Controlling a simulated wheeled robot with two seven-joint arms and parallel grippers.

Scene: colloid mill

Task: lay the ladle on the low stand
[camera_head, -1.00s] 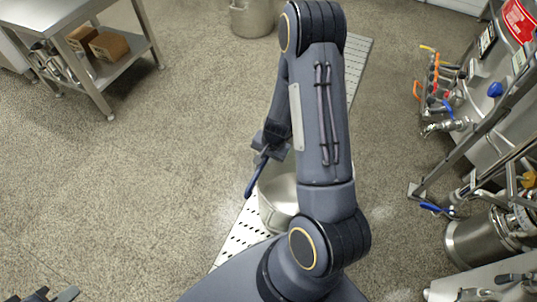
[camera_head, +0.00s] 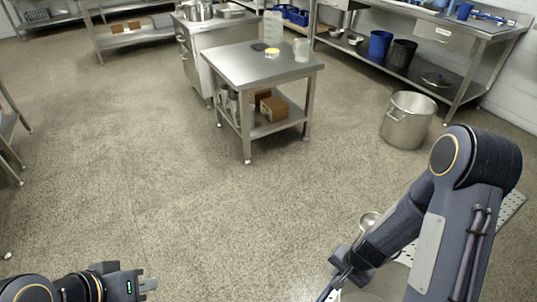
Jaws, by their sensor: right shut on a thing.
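My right gripper (camera_head: 342,268) is at the lower right, shut on the ladle. The ladle's steel bowl (camera_head: 370,220) shows just above the gripper, and a thin part of it runs down past the jaws; much of it is hidden by my arm. A low steel stand (camera_head: 295,70) with a lower shelf is in the upper middle, well away from the gripper; it looks like the low stand. My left gripper (camera_head: 148,285) is at the lower left, away from the ladle; its jaw opening is unclear.
A clear container (camera_head: 272,28), a jar (camera_head: 301,49) and a yellow-topped item (camera_head: 272,53) are on the stand's top. Brown boxes (camera_head: 273,108) are on its shelf. A large pot (camera_head: 408,120) stands on the floor to its right. The floor before the stand is free.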

